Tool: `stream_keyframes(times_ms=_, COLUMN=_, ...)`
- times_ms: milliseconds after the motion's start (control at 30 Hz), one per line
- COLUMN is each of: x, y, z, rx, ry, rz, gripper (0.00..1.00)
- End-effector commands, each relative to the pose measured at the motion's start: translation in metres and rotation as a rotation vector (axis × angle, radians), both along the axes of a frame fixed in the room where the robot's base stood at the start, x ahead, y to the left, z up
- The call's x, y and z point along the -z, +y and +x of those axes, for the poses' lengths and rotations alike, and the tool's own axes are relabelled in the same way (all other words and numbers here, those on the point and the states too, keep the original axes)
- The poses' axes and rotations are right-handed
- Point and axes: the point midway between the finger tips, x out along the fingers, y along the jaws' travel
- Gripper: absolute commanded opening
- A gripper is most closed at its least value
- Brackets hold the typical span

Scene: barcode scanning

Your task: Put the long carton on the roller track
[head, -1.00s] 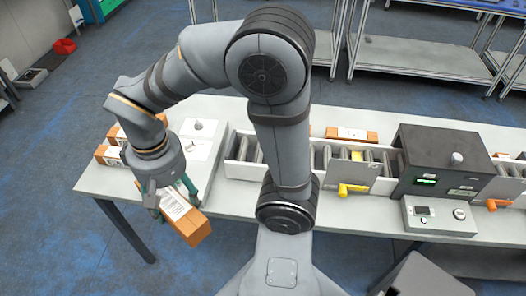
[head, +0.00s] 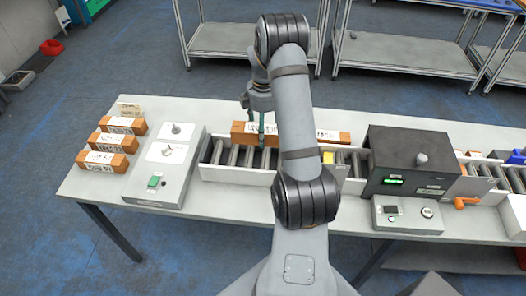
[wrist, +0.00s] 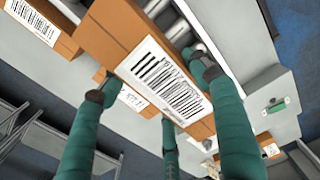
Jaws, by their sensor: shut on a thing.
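The long carton (wrist: 150,50), orange-brown with a white barcode label, is between the green fingers of my gripper in the wrist view. My gripper (head: 262,122) is shut on it. In the head view the carton (head: 241,133) appears at the back edge of the roller track (head: 212,172), partly hidden by the gripper and arm. Rollers show beside the carton in the wrist view. I cannot tell whether it touches the track.
Several similar cartons (head: 103,161) stand at the table's left end, beside a grey box with a green button (head: 153,182). Another carton (head: 335,137) lies behind the track, partly behind my arm. A black scanner housing (head: 410,160) spans the track on the right.

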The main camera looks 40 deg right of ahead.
Motion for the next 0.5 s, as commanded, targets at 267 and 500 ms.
stream_keyframes(times_ms=267, x=0.039, y=0.001, z=0.0, rx=-0.002, ry=0.001, rz=0.0, gripper=0.18)
stream_keyframes(times_ms=500, x=0.069, y=0.001, z=-0.001, rx=-0.002, ry=0.004, rz=0.001, gripper=0.18)
